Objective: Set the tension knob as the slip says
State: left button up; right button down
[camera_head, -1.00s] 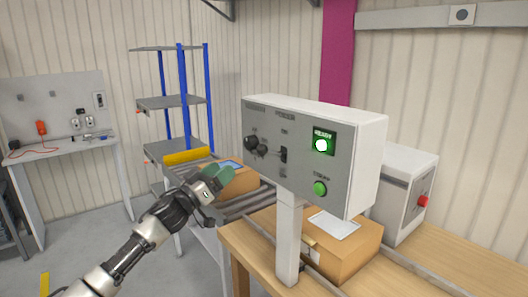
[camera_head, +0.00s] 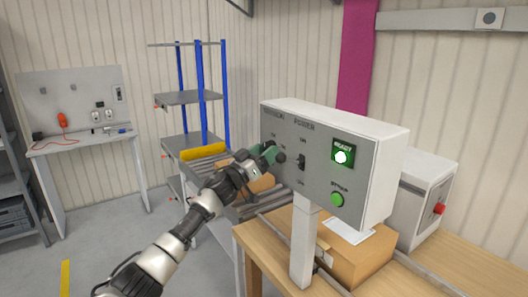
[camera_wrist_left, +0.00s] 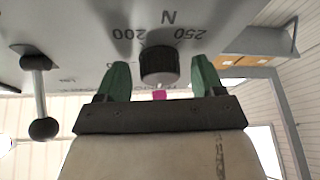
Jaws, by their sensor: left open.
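The grey control box (camera_head: 320,180) stands on a post, its panel facing left. The dark round tension knob (camera_wrist_left: 158,64) shows in the left wrist view, with upside-down printed numbers 200 and 250 and an N around it. My left gripper (camera_head: 268,153) is at the panel's left side. Its green fingers are open, one on each side of the knob; I cannot tell whether they touch it. My right gripper is not in view.
A carton (camera_head: 355,262) sits on the wooden bench below.

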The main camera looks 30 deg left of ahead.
pick_arm(q)
jog(key=shift+c, duration=0.3)
jog(key=c, duration=0.9)
jog(key=shift+o, duration=0.2)
jog(key=shift+m, duration=0.3)
